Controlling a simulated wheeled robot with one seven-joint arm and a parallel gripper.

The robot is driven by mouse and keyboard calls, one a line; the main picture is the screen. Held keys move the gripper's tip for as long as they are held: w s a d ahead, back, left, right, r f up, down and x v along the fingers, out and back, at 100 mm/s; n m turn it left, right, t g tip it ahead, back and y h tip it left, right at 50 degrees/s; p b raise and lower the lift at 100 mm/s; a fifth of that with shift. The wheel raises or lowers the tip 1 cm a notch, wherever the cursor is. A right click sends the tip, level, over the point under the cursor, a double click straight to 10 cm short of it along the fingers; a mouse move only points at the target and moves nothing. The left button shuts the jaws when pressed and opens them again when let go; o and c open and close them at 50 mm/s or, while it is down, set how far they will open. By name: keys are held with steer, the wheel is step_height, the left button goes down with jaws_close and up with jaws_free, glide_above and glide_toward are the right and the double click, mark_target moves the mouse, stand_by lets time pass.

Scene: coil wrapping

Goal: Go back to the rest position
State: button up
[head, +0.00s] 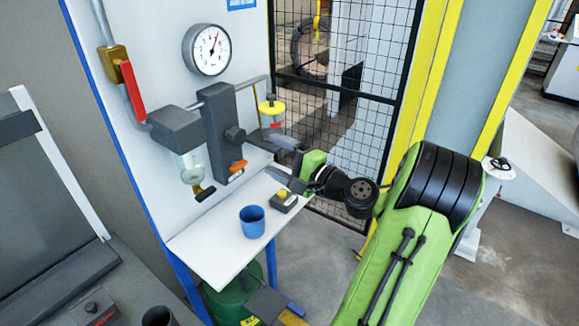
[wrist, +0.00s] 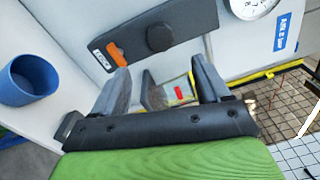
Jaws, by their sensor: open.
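My gripper (head: 266,155) is at the right end of the pipe assembly on the white panel, over the right part of the white shelf. Its fingers point left, toward the panel. In the wrist view my gripper (wrist: 158,66) has its two grey fingers wide apart, with nothing clamped between them. Through the gap I see a dark piece and a clear part with a red mark and yellow edge. The clear bowl with a yellow cap (head: 271,107) stands just above the fingers in the head view. I cannot tell whether they touch.
The dark grey block (head: 218,130) with an orange lever (head: 238,167) and black knob is close to the left; the lever also shows in the wrist view (wrist: 118,53). A blue cup (head: 252,221) and a small box with a yellow button (head: 284,200) stand on the shelf (head: 207,243). A mesh fence (head: 375,130) is behind.

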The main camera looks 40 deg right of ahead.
steer(key=s, duration=0.4)
steer(key=shift+d, duration=0.2)
steer(key=w+a+f+n+g+y, duration=0.1)
steer(key=a+f+n+g, duration=0.2)
steer(key=a, duration=0.4)
steer(key=a+f+n+g+y, duration=0.1)
steer(key=a+n+g, duration=0.35)
steer(key=a, duration=0.25)
steer(key=w+a+f+n+g, duration=0.1)
steer(key=a+f+n+g, duration=0.2)
steer(key=a+n, duration=0.35)
steer(key=s+a+r+n+g+h, duration=0.1)
steer(key=s+a+n+h, duration=0.1)
steer(key=s, duration=0.6)
steer(key=s+a+r+n+g+h, duration=0.1)
steer(key=s+a+n+h, duration=0.1)
steer(key=s, duration=0.6)
steer(key=shift+s+a+r+n, duration=0.3)
steer(key=shift+a+r+n, duration=0.1)
steer(key=shift+n, duration=0.3)
